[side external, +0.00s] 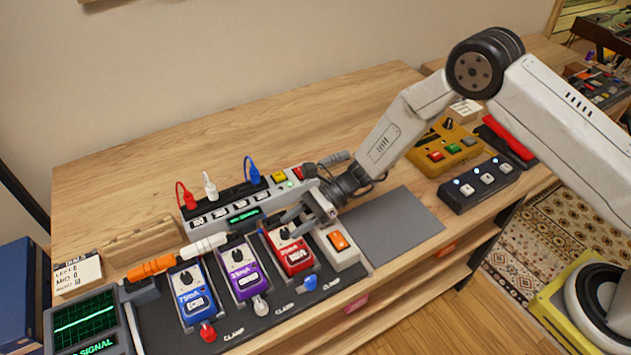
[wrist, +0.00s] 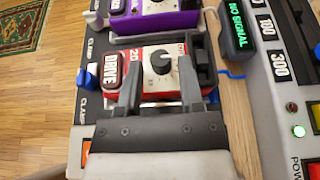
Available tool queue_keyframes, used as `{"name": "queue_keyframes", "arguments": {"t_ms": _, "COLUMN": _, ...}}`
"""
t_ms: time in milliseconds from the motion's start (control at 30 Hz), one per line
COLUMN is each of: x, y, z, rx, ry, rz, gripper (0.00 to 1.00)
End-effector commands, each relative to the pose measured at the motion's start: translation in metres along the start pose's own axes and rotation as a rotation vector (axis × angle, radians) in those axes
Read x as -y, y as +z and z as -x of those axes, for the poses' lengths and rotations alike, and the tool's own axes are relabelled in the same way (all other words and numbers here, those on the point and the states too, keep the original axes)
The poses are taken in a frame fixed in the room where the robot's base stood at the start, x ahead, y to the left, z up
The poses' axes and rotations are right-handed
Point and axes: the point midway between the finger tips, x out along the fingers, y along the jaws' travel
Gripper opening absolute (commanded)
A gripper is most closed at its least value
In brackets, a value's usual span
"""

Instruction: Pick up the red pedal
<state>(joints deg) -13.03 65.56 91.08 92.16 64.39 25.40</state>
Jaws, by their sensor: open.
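The red pedal (side external: 294,259) sits upright on the dark board, right of the purple pedal. It has a dark knob and a "DRIVE" label, which shows in the wrist view (wrist: 148,60). My gripper (side external: 292,224) is over the back part of the red pedal. In the wrist view my gripper (wrist: 160,78) shows two dark fingers apart, with the pedal's red casing between and beyond them. I cannot tell whether the fingers touch it.
The purple pedal (side external: 243,271) and blue pedal (side external: 192,292) stand left of it. A box with an orange button (side external: 338,241) is close on its right. A blue clamp lever (side external: 310,283) is at its front. A grey mat (side external: 395,226) lies clear further right.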

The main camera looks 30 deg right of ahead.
Motion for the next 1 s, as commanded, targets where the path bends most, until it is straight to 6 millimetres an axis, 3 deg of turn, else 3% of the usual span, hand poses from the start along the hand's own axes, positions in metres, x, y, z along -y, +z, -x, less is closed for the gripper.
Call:
{"name": "queue_keyframes", "arguments": {"t_ms": 167, "x": -0.0001, "y": -0.0001, "z": -0.0108, "rx": 0.001, "ry": 0.0, "rz": 0.0, "gripper": 0.48}}
{"name": "queue_keyframes", "arguments": {"t_ms": 633, "x": 0.0, "y": 0.0001, "z": -0.0109, "rx": 0.0, "ry": 0.0, "rz": 0.0, "gripper": 0.48}}
{"name": "queue_keyframes", "arguments": {"t_ms": 667, "x": 0.0, "y": 0.0001, "z": -0.0109, "rx": 0.0, "ry": 0.0, "rz": 0.0, "gripper": 0.44}}
{"name": "queue_keyframes", "arguments": {"t_ms": 800, "x": 0.0, "y": 0.0002, "z": -0.0109, "rx": 0.0, "ry": 0.0, "rz": 0.0, "gripper": 0.0}}
{"name": "queue_keyframes", "arguments": {"t_ms": 1000, "x": 0.0, "y": 0.0002, "z": -0.0109, "rx": 0.001, "ry": 0.0, "rz": 0.0, "gripper": 0.0}}
